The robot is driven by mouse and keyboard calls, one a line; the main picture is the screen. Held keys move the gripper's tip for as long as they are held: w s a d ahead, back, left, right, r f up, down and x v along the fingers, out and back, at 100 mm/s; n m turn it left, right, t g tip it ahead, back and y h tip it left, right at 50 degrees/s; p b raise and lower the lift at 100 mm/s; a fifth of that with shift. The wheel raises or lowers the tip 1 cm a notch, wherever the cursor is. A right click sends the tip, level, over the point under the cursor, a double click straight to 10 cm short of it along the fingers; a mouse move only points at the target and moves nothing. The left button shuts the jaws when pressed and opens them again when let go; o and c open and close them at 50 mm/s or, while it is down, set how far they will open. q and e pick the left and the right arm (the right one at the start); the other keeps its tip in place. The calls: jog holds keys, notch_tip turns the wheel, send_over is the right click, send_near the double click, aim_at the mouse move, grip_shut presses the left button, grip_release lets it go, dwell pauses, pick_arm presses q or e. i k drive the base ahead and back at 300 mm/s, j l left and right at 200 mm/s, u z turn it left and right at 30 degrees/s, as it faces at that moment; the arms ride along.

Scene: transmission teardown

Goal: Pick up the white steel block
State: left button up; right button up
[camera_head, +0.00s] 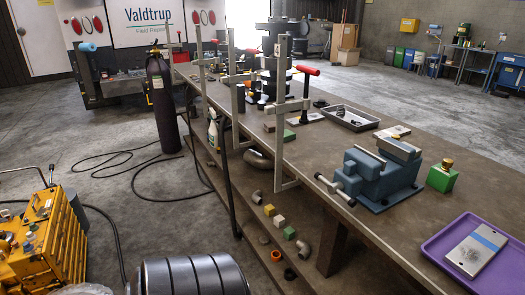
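A flat, pale steel block (466,258) with a blue stripe lies in the purple tray (441,242) at the lower right, on the workbench (351,226). A smaller pale flat piece (388,132) lies further back on the bench, behind the blue vise (375,182). A small whitish block (279,221) also sits on the lower shelf among other small parts. I cannot tell for sure which of these is the white steel block. Neither of my grippers is in view, and nothing is seen touching these pieces.
A green block (441,179) with a brass-coloured top stands right of the vise. Tall clamps (278,115) rise along the bench's left edge. A grey tray (350,118) lies further back. A yellow tool cart (45,240) and a dark gas cylinder (163,105) stand left, with hoses on the floor.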

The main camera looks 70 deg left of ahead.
aim_at(279, 221)
jog(key=u, duration=1.95)
jog(key=i+j+z, duration=0.2)
jog(key=z, duration=0.2)
jog(key=i+j+z, duration=0.25)
jog(key=z, duration=0.2)
jog(key=i+j, duration=0.25)
jog(key=j, duration=0.15)
jog(key=i+j+z, duration=0.1)
jog(key=j, duration=0.25)
jog(key=i+j+z, duration=0.1)
jog(key=i+j, duration=0.45)
jog(key=j, duration=0.3)
